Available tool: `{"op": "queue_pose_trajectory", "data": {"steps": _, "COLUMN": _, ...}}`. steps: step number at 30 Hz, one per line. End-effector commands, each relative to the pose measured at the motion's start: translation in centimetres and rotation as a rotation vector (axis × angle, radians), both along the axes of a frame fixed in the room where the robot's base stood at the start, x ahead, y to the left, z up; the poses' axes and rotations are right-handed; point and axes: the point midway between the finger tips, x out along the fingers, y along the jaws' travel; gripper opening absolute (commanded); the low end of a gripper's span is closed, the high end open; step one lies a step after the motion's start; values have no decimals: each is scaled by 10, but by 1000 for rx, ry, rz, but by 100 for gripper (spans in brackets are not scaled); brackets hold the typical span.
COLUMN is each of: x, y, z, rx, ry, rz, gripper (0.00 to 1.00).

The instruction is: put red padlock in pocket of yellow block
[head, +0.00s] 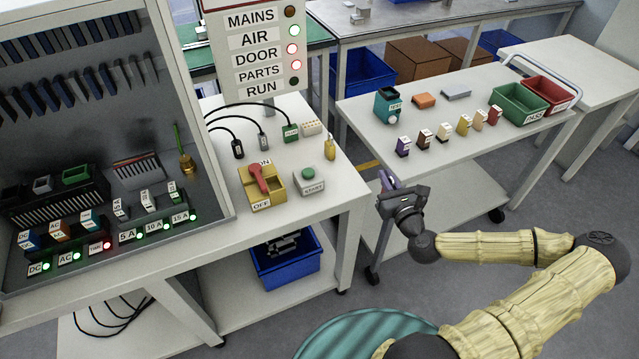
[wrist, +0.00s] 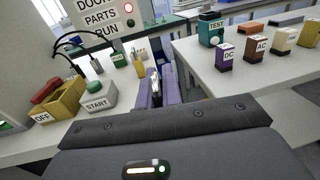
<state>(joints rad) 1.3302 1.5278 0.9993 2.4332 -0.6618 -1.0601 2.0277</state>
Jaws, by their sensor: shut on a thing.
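The yellow block (head: 278,189) stands on the left table between the ON and OFF labels, with a red handle-like part (head: 262,180) on top. The yellow block also shows at the left of the wrist view (wrist: 66,104). I cannot make out a padlock that is clearly red. My gripper (head: 385,181) is in the gap between the left table and the cart, right of the yellow block and apart from it. In the wrist view its purple fingers (wrist: 156,90) are shut on a narrow silvery thing (wrist: 154,84), mostly hidden, which I cannot identify.
A START button box (head: 309,182) and a small brass-yellow padlock-like piece (head: 330,149) stand right of the yellow block. Black cables lie behind it. A sign post (head: 252,45) rises at the back. The cart (head: 440,117) carries several small blocks and bins.

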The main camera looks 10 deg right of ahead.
Motion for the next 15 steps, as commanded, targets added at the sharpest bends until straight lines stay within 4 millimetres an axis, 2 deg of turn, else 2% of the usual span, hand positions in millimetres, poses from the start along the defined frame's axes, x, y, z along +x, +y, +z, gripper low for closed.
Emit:
{"op": "queue_pose_trajectory", "data": {"steps": 1, "x": 17, "y": -13, "z": 13, "rx": -12, "ry": -6, "rz": -53, "gripper": 0}}
{"op": "queue_pose_trajectory", "data": {"steps": 3, "x": 39, "y": -33, "z": 28, "rx": -15, "ry": -9, "rz": -145, "gripper": 0}}
{"op": "queue_pose_trajectory", "data": {"steps": 6, "x": 62, "y": -56, "z": 52, "rx": -13, "ry": -11, "rz": -259, "gripper": 0}}
{"op": "queue_pose_trajectory", "data": {"steps": 12, "x": 89, "y": -83, "z": 92, "rx": -5, "ry": -7, "rz": -410, "gripper": 0}}
{"op": "queue_pose_trajectory", "data": {"steps": 15, "x": 93, "y": -87, "z": 99, "rx": -3, "ry": -3, "rz": -440, "gripper": 0}}
